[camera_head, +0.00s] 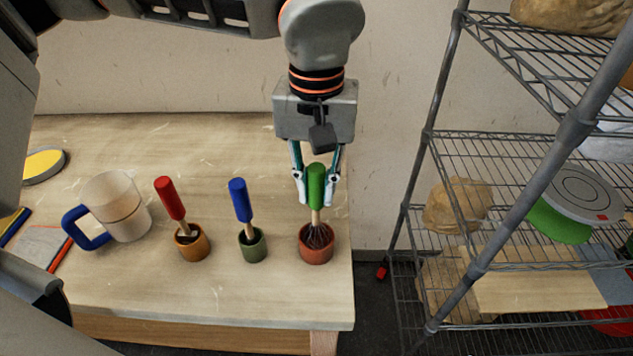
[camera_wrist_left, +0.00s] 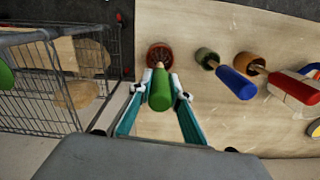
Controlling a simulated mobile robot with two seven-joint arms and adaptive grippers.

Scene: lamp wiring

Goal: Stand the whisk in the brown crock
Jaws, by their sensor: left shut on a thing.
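The whisk (camera_head: 316,184) has a green handle, a light wooden neck and dark wires. It stands nearly upright with its wires in the mouth of a reddish-brown crock (camera_head: 316,256) near the table's right end. Whether the wires touch the crock's bottom is hidden. My left gripper (camera_head: 317,194) comes from above and is shut on the green handle. In the left wrist view, the handle (camera_wrist_left: 160,94) lies between the fingers, with the reddish-brown crock (camera_wrist_left: 158,50) beyond it. My right gripper is not in view.
A green crock (camera_head: 253,250) with a blue-handled tool and an orange-brown crock (camera_head: 193,247) with a red-handled tool stand to the left. A mug (camera_head: 125,215) with a blue handle is farther left. A wire shelf (camera_head: 500,140) stands right of the table.

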